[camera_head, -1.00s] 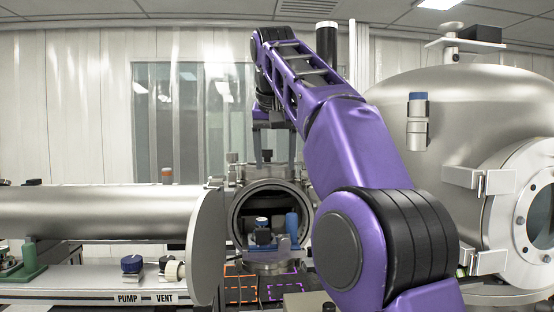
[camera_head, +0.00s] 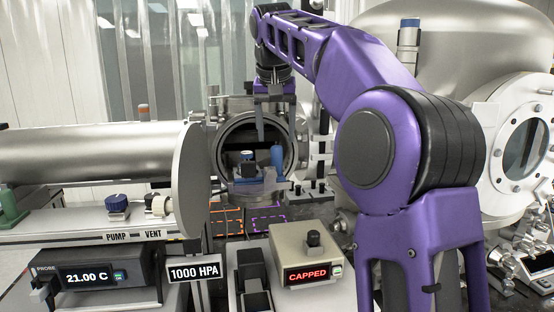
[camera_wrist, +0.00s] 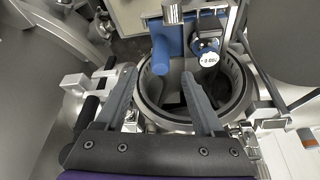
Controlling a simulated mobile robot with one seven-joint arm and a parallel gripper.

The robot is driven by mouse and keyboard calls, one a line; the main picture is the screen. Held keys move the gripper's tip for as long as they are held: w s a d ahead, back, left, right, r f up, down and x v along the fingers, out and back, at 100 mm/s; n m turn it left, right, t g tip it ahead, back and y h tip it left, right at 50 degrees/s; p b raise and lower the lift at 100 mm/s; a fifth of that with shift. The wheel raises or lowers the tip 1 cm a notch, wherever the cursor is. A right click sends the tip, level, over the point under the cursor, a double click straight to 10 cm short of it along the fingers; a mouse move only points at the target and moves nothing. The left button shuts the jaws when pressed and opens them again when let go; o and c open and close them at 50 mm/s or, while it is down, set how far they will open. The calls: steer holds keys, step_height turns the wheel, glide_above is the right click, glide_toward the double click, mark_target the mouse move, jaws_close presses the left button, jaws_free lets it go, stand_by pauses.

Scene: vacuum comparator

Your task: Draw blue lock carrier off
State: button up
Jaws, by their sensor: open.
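The blue lock carrier (camera_head: 262,185) sits in the round open port (camera_head: 222,150) of the metal lock chamber, its front at the mouth. It bears an upright blue post (camera_head: 277,156) and a small dark block with a white-topped knob. In the wrist view the blue post (camera_wrist: 161,52) and the knob (camera_wrist: 208,59) show beyond the port's ring (camera_wrist: 150,112). My gripper (camera_head: 277,118) is open and empty, its fingers pointing down in front of the upper port. In the wrist view the fingers (camera_wrist: 160,74) spread on either side of the post's near end; contact cannot be told.
A round metal door (camera_head: 192,190) stands open left of the port. Orange (camera_head: 227,219) and purple (camera_head: 268,218) dashed outlines mark the surface below. A box reading CAPPED (camera_head: 308,258), a 1000 HPA sign (camera_head: 194,271) and a probe display (camera_head: 88,278) stand in front. A large metal vessel (camera_head: 515,80) fills the right.

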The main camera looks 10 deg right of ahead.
mark_target(277, 146)
steer(key=b+x, duration=0.1)
steer(key=x, duration=0.7)
steer(key=shift+w+f, duration=0.15)
steer(key=shift+f, duration=0.15)
jaws_close()
steer(key=shift+r, duration=0.1)
steer(key=shift+r+p, duration=0.65)
steer(key=shift+r, duration=1.2)
